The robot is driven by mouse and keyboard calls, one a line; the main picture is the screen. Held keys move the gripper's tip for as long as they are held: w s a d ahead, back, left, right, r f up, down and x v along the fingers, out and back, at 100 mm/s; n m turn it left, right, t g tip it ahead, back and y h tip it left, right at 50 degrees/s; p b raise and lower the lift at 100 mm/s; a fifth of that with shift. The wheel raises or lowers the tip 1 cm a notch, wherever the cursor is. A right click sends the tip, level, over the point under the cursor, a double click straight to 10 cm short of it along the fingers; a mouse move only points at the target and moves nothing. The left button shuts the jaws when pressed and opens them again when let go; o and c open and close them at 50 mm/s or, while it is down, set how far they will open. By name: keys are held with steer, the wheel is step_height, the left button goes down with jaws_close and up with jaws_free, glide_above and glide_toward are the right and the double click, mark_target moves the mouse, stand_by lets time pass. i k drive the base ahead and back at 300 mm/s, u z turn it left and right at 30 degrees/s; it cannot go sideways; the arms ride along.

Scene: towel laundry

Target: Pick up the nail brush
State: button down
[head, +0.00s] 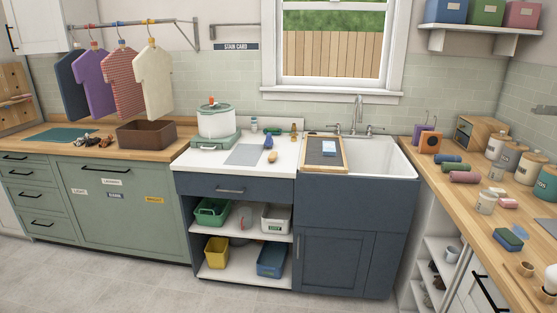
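My gripper is not in view.
A white pot (216,120) stands behind left of the mat. A wood-framed board (324,153) sits at the sink's (385,158) left edge. The right-hand wooden counter (465,213) holds jars, rolls and a blue-green block (509,239). The floor (120,280) in front is clear.

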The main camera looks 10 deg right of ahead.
mark_target(273, 155)
steer(key=u, duration=0.1)
steer(key=i, duration=0.95)
steer(key=z, duration=0.05)
